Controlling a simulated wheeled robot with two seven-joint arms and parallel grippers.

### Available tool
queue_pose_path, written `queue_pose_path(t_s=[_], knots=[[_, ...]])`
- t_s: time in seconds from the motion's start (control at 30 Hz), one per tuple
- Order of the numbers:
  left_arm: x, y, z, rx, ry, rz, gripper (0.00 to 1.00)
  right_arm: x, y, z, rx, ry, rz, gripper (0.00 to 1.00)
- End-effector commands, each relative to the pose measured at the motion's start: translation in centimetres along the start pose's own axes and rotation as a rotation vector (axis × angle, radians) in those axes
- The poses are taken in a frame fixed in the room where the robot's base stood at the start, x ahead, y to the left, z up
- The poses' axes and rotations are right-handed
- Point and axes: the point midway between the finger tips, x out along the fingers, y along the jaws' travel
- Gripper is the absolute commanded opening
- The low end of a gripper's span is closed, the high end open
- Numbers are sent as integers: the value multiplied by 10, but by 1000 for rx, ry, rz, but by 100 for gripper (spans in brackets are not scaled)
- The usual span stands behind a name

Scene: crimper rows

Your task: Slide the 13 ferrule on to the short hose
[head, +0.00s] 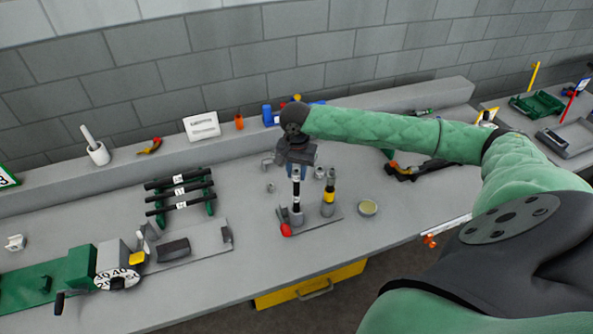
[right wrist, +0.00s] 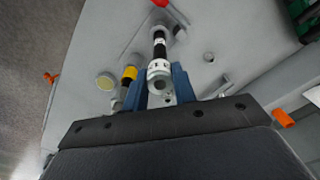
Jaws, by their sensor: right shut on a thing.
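The short hose (head: 296,192) is black with a white label and stands upright in a grey holder (head: 297,217) on the bench. It also shows in the right wrist view (right wrist: 159,47). My right gripper (head: 297,165) is above it, pointing down, with its blue fingers shut on a silver ferrule (right wrist: 158,70) bearing a white marking. The ferrule is in line with the hose's upper end. I cannot tell how far it is around the hose, and its number is not readable. My left gripper is not in view.
A red-ended part (head: 286,230) and a round dish (head: 368,208) are near. Loose metal fittings (head: 270,187) lie to the left. Black hoses on a green rack (head: 210,192) and a crimper with a dial (head: 118,278) stand farther left.

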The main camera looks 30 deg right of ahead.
Motion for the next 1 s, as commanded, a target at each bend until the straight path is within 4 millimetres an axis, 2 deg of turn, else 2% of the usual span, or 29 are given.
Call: queue_pose_path(t_s=[1.0], knots=[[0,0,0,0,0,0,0,21,0,0,0,-1,0,4]])
